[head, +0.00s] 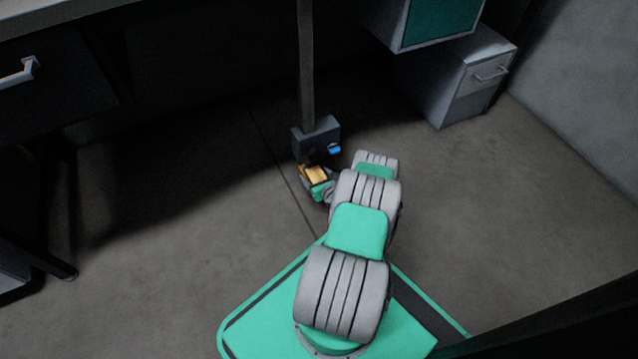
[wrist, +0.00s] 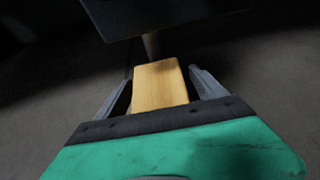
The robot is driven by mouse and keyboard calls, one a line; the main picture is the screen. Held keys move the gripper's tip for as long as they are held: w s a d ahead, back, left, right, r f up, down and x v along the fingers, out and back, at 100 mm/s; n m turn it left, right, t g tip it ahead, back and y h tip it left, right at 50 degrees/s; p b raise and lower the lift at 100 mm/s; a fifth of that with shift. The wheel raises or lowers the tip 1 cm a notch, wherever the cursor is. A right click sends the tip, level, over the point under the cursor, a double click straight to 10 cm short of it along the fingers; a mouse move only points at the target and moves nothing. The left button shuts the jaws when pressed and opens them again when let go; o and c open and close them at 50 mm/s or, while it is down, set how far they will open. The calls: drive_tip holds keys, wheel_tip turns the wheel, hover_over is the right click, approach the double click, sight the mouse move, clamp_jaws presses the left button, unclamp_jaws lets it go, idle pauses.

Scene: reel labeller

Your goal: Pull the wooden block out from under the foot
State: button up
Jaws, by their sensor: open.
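The wooden block (head: 316,173) is yellow-tan and lies at the near side of the dark grey foot (head: 316,138). In the wrist view the block (wrist: 159,86) sits between the two fingers of my gripper (wrist: 165,88). The fingers are open, one on each side, with a clear gap at the left finger and a narrower one at the right. The foot (wrist: 160,14) is a dark shape across the top of that view. I cannot tell how far the block reaches beneath it. In the head view my gripper (head: 314,178) is low by the floor.
A brown upright post (head: 306,65) rises from the foot. A small blue part (head: 335,149) shows at the foot's right. A grey drawer cabinet (head: 465,85) stands at the back right, a dark desk (head: 50,85) at the left. The floor (head: 180,220) to the left is clear.

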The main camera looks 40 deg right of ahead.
drive_tip(key=shift+w+d+f, duration=0.1)
drive_tip(key=shift+w, duration=0.2)
drive_tip(key=shift+c, duration=0.6)
drive_tip(key=c, duration=1.6)
drive_tip(key=shift+s, duration=0.1)
